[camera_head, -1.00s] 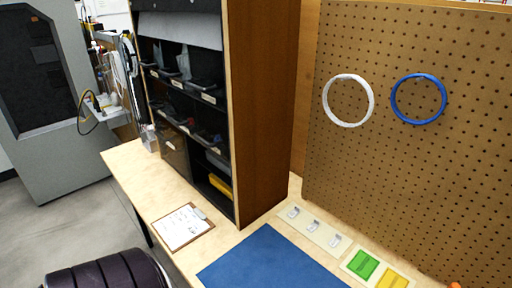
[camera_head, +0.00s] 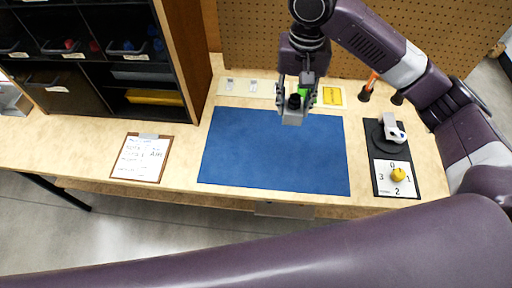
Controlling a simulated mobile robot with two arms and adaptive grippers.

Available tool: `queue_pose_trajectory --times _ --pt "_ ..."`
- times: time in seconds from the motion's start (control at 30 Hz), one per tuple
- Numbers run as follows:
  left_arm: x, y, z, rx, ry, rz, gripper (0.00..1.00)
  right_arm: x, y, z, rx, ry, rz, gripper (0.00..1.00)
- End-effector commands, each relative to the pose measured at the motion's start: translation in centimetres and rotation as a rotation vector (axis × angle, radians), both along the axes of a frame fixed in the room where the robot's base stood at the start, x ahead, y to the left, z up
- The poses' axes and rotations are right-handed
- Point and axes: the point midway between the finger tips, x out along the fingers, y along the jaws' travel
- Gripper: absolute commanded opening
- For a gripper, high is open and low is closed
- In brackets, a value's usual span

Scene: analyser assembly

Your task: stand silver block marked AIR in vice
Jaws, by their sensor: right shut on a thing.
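My right gripper (camera_head: 296,103) hangs above the far part of the blue mat, with its fingers pointing down. It is shut on a small silver-grey block (camera_head: 292,118) that has a dark round part on top. Any AIR marking on the block is too small to read. A grey device on a round black base (camera_head: 392,132), which looks like the vice, stands on a black board at the right. The gripper is well to the left of it. My left gripper is not in view.
The blue mat (camera_head: 270,160) is bare. The black board (camera_head: 409,163) also bears a white numbered card with a yellow knob (camera_head: 398,174). A clipboard (camera_head: 142,158) lies at the left, below the dark shelf (camera_head: 100,60). An orange-tipped tool (camera_head: 370,82) is near my right arm.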

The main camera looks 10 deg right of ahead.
Motion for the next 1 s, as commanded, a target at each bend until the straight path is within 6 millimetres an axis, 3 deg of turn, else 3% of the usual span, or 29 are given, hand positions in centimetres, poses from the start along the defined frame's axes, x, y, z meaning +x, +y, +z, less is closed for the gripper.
queue_pose_trajectory --times 0.13,0.5,1.0 --pt "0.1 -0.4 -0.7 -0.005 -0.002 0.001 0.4 -0.2 0.0 -3.2 0.001 0.008 -0.001 0.01" --pt "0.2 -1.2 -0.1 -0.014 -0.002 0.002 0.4 -0.1 -0.1 -12.4 -0.002 0.004 -0.001 0.01" --pt "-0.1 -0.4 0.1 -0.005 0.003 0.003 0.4 -0.1 -0.1 -18.7 -0.002 0.002 0.0 0.01"
